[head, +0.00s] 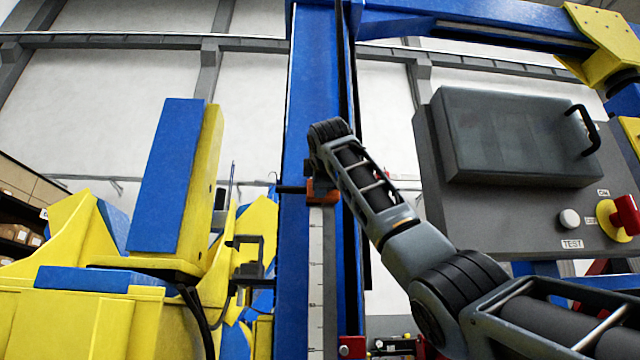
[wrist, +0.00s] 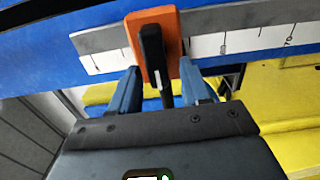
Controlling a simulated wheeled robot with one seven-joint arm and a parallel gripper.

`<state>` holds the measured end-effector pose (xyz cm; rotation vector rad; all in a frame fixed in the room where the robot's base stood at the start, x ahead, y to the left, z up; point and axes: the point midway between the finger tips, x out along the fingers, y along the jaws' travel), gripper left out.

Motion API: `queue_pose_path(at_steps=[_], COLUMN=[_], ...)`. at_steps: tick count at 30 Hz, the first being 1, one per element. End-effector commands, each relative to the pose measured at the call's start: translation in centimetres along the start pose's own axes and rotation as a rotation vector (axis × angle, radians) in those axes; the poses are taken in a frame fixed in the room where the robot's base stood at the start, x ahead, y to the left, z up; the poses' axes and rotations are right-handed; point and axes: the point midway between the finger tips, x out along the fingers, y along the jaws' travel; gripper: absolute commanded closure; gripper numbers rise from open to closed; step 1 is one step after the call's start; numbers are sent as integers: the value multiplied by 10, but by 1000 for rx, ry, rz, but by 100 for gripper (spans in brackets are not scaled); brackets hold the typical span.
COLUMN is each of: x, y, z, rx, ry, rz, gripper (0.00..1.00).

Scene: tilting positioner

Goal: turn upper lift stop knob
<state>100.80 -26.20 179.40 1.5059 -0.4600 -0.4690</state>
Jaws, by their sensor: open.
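The upper lift stop is an orange block (wrist: 170,22) on the scale strip of the blue column, and its black knob (wrist: 153,48) sticks out toward me in the wrist view. In the head view the orange block (head: 323,191) shows partly, high on the column beside the end of my arm. My gripper (wrist: 160,70) is open, with one blue-grey finger on each side of the knob. Gaps show between knob and fingers in the wrist view, and I cannot see any contact. The fingers cannot be made out clearly in the head view.
The blue column (head: 308,90) stands upright with a scale (head: 316,285) down its front. A yellow and blue positioner (head: 165,190) fills the left. A grey control box (head: 520,140) with a red button (head: 626,214) stands to the right of my arm.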

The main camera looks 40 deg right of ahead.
Motion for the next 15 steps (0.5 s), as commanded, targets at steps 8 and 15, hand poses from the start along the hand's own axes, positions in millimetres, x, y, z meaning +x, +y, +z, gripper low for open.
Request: queue_pose_path(at_steps=[8, 15], x=[-38, -70], y=[-3, -2], z=[0, 0], rx=[1, 1], ry=[2, 1], rz=[5, 2], gripper=[53, 53])
